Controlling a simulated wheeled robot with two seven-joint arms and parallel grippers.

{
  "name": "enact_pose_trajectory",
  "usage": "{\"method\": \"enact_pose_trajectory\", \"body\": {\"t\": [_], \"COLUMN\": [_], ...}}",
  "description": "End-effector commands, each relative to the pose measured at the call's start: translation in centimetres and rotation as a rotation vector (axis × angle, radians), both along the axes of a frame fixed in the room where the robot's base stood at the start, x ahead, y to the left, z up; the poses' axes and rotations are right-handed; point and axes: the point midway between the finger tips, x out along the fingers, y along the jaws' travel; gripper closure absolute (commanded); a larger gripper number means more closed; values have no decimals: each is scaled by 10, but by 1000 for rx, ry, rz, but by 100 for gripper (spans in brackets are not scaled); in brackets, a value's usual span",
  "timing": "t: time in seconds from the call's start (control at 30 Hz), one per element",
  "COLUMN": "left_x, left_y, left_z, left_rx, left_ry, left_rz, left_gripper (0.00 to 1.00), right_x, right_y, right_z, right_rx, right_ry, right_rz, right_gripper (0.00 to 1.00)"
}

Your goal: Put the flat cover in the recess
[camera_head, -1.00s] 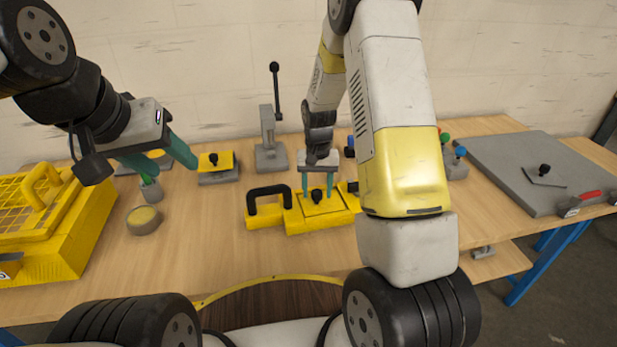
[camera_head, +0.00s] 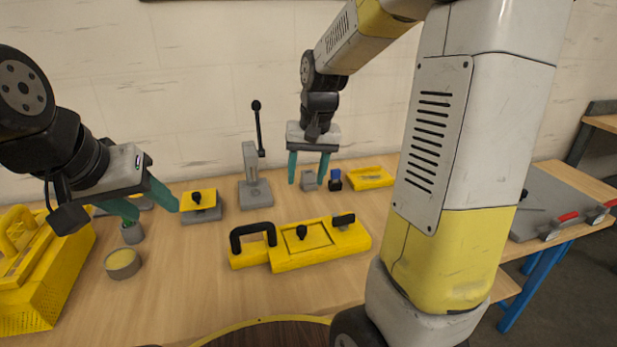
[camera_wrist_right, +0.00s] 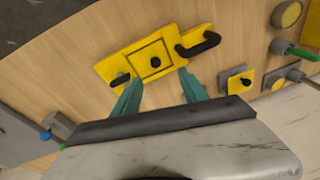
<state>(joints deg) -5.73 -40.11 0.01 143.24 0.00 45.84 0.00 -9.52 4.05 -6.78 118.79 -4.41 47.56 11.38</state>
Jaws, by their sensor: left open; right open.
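A flat yellow cover with a black knob (camera_head: 301,231) lies in the square recess of the yellow housing (camera_head: 348,241). A thin dark outline runs around it, and it looks about level with the rim. The cover also shows in the right wrist view (camera_wrist_right: 143,66), with the housing around it. My right gripper (camera_head: 308,181) is open and empty, raised above and behind the housing, apart from the knob. My left gripper (camera_head: 150,209) is open and empty at the left, above a small grey cup (camera_head: 132,234).
A black handle (camera_head: 236,238) rises from the housing's left end. Another yellow plate with a black knob (camera_head: 199,200) sits on a grey block. A grey lever press (camera_head: 255,192) stands behind. A yellow crate (camera_head: 50,285) is at left, a grey board (camera_head: 562,207) at right. The front table is clear.

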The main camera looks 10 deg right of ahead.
Motion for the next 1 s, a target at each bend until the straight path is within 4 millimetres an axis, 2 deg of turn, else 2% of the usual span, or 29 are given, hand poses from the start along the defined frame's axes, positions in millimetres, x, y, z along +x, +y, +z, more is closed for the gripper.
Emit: {"method": "enact_pose_trajectory", "body": {"t": [0.03,0.2,0.4,0.5,0.7,1.0], "left_x": [0,0,0,0,0,0], "left_y": [0,0,0,0,0,0], "left_z": [0,0,0,0,0,0], "left_rx": [0,0,0,0,0,0], "left_ry": [0,0,0,0,0,0], "left_rz": [0,0,0,0,0,0], "left_gripper": [48,48,48,48,48,48], "right_x": [-18,-76,-138,-157,-172,-172], "right_y": [-1,0,3,4,5,5], "right_z": [19,60,81,83,83,83], "right_rx": [15,45,49,43,37,37], "right_ry": [-43,-176,-312,-357,-393,-394], "right_rz": [10,64,117,136,151,151], "right_gripper": [49,49,49,49,49,49]}}
